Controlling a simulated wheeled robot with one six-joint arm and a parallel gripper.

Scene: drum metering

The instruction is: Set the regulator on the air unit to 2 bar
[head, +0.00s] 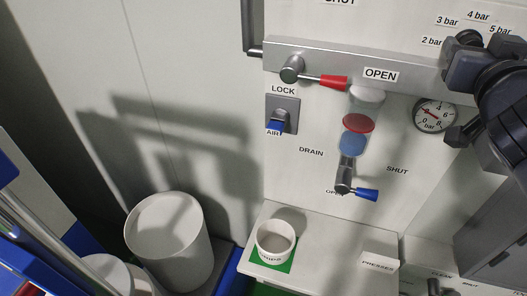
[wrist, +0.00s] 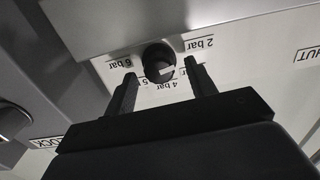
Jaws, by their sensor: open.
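The regulator knob (wrist: 158,60) is dark and round with a pale mark on its face, among bar labels that appear upside down in the wrist view. The 2 bar label (wrist: 199,44) is right of it and the 6 bar label (wrist: 121,63) left. My gripper (wrist: 160,74) is open, with one finger on either side of the knob; contact cannot be told. In the head view my gripper (head: 466,62) covers the regulator area, below the 4 bar label (head: 478,16). The pressure gauge (head: 434,114) has a red needle pointing up-left; its exact reading is unclear.
A red-handled lever (head: 322,80) sticks out beside the OPEN label, left of the gauge. A blue-handled drain lever (head: 360,194) is below. A cup (head: 275,241) stands on the lower shelf. A blue lock slide (head: 275,126) is at left.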

